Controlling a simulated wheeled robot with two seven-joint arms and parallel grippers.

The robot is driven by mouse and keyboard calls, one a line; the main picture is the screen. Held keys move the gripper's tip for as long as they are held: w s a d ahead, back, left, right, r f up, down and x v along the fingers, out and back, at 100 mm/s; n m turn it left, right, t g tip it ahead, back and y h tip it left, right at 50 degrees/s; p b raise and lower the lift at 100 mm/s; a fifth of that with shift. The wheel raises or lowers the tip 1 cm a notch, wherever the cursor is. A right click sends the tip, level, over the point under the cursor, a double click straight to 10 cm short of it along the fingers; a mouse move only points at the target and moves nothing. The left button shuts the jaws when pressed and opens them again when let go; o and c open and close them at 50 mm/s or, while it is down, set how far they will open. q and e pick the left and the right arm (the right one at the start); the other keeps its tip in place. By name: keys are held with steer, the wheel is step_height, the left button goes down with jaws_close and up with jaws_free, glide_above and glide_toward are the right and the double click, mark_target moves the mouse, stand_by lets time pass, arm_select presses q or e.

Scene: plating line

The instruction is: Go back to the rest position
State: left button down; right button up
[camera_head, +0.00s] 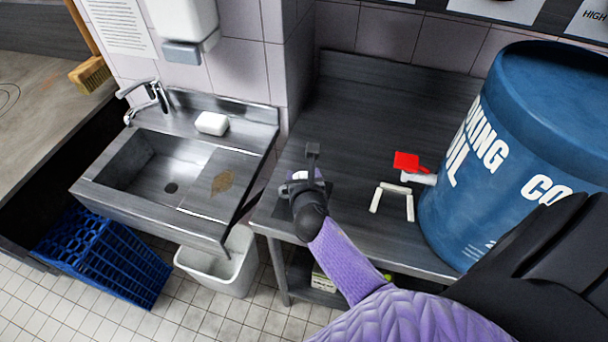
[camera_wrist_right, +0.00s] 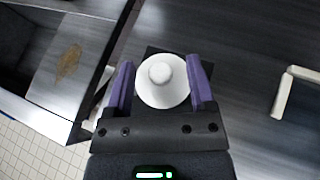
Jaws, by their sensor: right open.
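My right gripper (camera_head: 306,172) is over the left end of the dark steel counter in the head view. In the right wrist view its two purple fingers (camera_wrist_right: 160,63) stand apart. A white round piece with a raised knob (camera_wrist_right: 160,92) shows between them. It seems to be on a dark square patch; whether the fingers touch it I cannot tell. In the head view only a small white part of it (camera_head: 300,175) shows behind the gripper. My left gripper is not in view.
A large blue oil drum (camera_head: 500,150) stands at the counter's right, beside a red-and-white item (camera_head: 406,161) and a white U-shaped frame (camera_head: 376,199). A steel sink (camera_head: 150,160) is left, with a blue crate (camera_head: 100,260) and white bin (camera_head: 215,268) below. The counter behind the gripper is clear.

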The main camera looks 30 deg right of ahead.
steer(key=s+a+r+m+g+y+p, duration=0.1)
steer(key=s+a+r+m+g+y, duration=0.15)
steer(key=s+m, duration=0.6)
steer(key=s+a+r+m+g+y+p, duration=0.15)
steer(key=s+a+m+g, duration=0.35)
steer(key=m, duration=0.6)
steer(key=s+a+r+m+g+y, duration=0.1)
steer(key=s+a+r+m+y, duration=0.15)
steer(key=s+m, duration=0.6)
step_height(320, 180, down, 28)
steer(key=s+d+f+b, duration=0.1)
steer(key=s+b, duration=0.1)
steer(key=b, duration=0.8)
steer(key=s+d+f+g+b, duration=0.2)
steer(key=s+f+b, duration=0.4)
steer(key=s+f, duration=0.7)
step_height(320, 180, down, 4)
steer(key=shift+s+d+f+h+b, duration=0.15)
steer(key=shift+s+d+h+b, duration=0.15)
steer(key=shift+d+h+b, duration=0.15)
